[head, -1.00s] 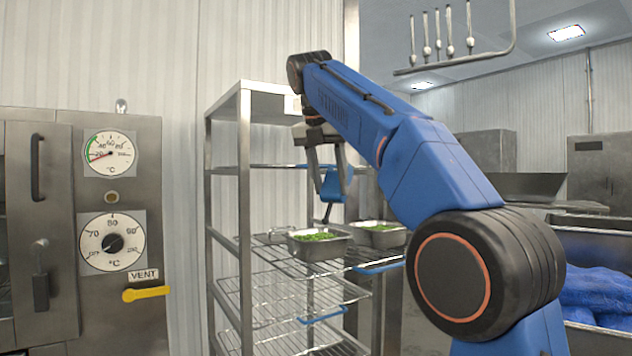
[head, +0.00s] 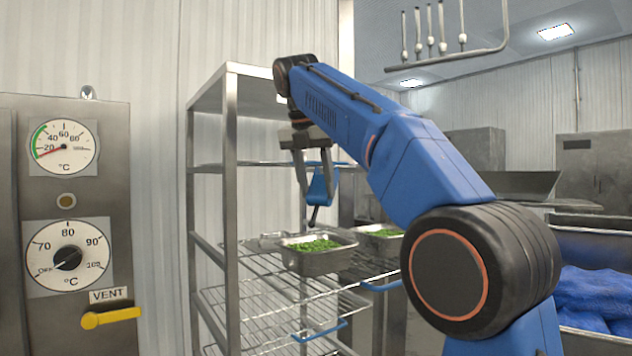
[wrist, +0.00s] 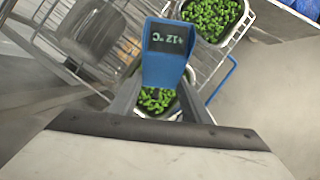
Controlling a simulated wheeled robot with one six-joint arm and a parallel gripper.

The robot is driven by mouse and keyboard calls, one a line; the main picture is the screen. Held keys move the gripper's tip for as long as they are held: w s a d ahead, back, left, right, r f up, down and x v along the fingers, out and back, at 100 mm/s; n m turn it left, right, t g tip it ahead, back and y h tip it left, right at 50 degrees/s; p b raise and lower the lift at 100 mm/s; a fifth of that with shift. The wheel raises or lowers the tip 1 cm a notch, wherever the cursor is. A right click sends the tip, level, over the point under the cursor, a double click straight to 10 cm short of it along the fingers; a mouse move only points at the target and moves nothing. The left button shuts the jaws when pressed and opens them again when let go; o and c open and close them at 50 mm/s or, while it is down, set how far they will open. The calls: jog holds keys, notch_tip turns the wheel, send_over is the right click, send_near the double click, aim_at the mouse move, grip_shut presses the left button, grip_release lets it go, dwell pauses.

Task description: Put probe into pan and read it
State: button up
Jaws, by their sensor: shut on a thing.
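The probe (head: 319,188) is a blue handheld thermometer with a dark stem pointing down. My gripper (head: 320,178) is shut on its blue body, one finger on each side. In the wrist view the probe's display (wrist: 168,38) reads +12 °C. A metal pan (head: 322,267) of green peas stands on the rack's wire shelf below the probe. The stem tip appears above the peas in the head view, apart from them. In the wrist view the probe body hides part of the nearer pan's peas (wrist: 156,99).
A second pan of peas (head: 380,230) stands behind to the right. The rack (head: 230,150) has upright posts close to the left of my gripper. Lower wire shelves (head: 265,305) look empty. An oven panel with dials (head: 68,258) and a yellow vent lever (head: 112,317) is at far left.

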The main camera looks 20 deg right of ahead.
aim_at(315, 209)
jog(key=shift+f, duration=4.2)
dwell(3.8)
